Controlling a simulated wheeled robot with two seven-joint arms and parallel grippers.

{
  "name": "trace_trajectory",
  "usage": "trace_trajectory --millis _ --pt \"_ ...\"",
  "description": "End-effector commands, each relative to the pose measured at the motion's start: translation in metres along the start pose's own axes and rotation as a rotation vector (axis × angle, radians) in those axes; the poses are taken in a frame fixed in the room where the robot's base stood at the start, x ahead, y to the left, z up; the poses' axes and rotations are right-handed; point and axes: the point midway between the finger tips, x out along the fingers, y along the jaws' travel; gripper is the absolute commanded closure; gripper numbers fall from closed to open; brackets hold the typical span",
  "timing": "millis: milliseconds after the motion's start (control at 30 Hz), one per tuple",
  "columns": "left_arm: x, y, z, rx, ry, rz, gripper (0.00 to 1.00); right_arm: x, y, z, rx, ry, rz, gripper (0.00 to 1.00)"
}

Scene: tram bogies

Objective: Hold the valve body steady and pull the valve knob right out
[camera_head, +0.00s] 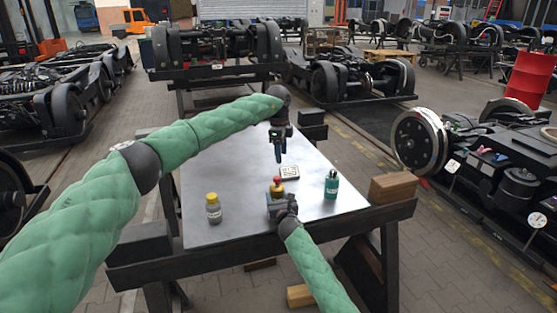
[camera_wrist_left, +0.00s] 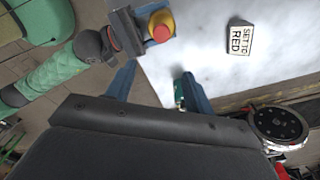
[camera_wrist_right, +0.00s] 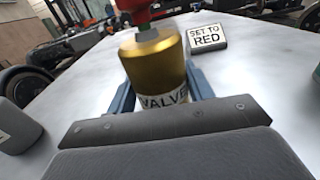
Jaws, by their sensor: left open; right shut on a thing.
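The valve has a gold-yellow body (camera_wrist_right: 155,65) with a white label reading "VALVE" and a red knob (camera_wrist_right: 143,12) on top. In the head view the red knob (camera_head: 277,180) shows upright near the table's front edge. My right gripper (camera_head: 278,203) is shut around the valve body, one finger on each side. My left gripper (camera_head: 279,152) is open and empty, pointing down above the table, behind and higher than the valve. In the left wrist view the knob (camera_wrist_left: 161,27) shows beyond the fingers, apart from them.
A white sign reading "SET TO RED" (camera_head: 289,171) stands behind the valve on the grey metal table (camera_head: 240,165). A green bottle (camera_head: 331,186) stands to the right, and a yellow-capped grey bottle (camera_head: 213,209) to the left.

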Motion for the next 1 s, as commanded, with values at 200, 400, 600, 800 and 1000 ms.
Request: trace_trajectory --millis 200,400,600,800,1000 --pt "-0.019 -0.001 0.011 -0.154 -0.051 -0.007 0.47 0.000 0.000 -0.001 0.000 0.001 0.000 0.74" --pt "-0.018 0.001 0.015 -0.227 -0.071 0.000 0.47 0.000 0.000 -0.001 0.000 0.000 0.000 0.74" --pt "-0.001 0.002 0.016 -0.237 -0.071 0.002 0.47 0.000 0.000 -0.001 0.000 0.000 0.000 0.74" --pt "0.030 0.002 0.018 -0.236 -0.070 0.002 0.47 0.000 0.000 0.000 0.000 0.000 0.000 0.74" --pt "0.062 0.002 0.020 -0.236 -0.070 0.002 0.47 0.000 0.000 0.000 0.000 0.000 0.000 0.74"
